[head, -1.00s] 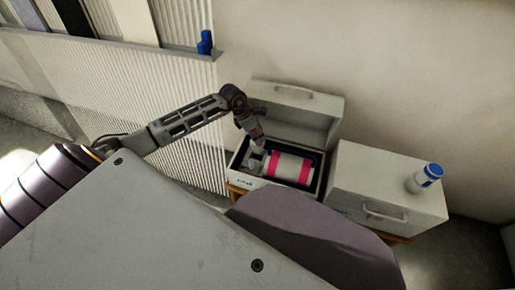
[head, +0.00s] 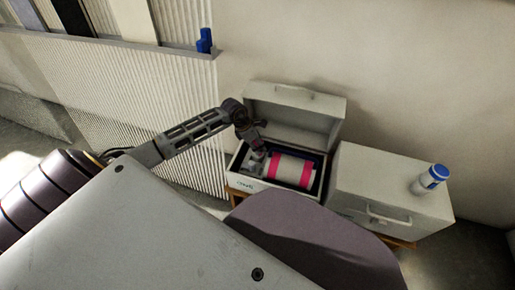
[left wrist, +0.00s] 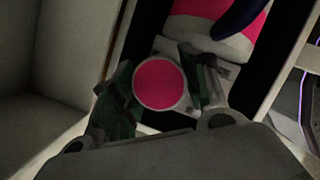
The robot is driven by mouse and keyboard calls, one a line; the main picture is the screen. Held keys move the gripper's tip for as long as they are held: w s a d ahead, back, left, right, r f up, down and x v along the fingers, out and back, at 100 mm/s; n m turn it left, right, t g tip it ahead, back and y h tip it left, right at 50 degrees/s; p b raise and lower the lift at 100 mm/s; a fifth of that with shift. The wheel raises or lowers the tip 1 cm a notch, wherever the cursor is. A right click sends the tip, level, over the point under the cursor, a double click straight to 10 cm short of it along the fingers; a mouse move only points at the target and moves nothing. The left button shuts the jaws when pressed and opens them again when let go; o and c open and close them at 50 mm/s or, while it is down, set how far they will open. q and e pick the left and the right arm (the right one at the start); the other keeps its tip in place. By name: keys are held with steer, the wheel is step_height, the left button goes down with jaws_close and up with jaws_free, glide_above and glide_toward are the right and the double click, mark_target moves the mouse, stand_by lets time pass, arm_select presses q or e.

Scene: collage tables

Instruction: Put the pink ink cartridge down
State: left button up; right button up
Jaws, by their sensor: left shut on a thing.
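The pink ink cartridge (left wrist: 158,84) shows in the left wrist view as a round pink end with a pale rim, between the two fingers. My left gripper (head: 257,154) reaches into the open white case (head: 240,184) at its left end and is shut on the cartridge. In the head view the cartridge is too small and covered to make out clearly. Beside it in the case lies a larger white roll with pink bands (head: 292,169), also at the top of the left wrist view (left wrist: 205,14). My right gripper is not in view.
The case's raised lid (head: 296,105) stands behind my gripper. A closed white case (head: 385,195) stands to the right, with a blue-capped white bottle (head: 430,179) on top. A ribbed panel (head: 165,105) is at the left.

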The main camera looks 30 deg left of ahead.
arm_select(q)
steer(key=shift+f+b, duration=0.4)
steer(key=shift+f, duration=0.8)
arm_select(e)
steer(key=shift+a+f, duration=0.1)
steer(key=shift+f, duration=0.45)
arm_select(q)
steer(key=shift+f, duration=0.15)
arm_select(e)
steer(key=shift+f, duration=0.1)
arm_select(q)
steer(key=o, duration=1.4)
steer(key=shift+o, duration=0.2)
steer(key=p+v, duration=0.4)
steer(key=v, duration=0.8)
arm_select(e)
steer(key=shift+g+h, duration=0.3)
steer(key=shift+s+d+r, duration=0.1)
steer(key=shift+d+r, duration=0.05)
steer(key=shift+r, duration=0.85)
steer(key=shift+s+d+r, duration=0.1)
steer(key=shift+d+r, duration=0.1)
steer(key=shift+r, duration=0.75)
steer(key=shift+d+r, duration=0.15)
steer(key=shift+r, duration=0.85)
arm_select(q)
steer(key=shift+w+d, duration=0.1)
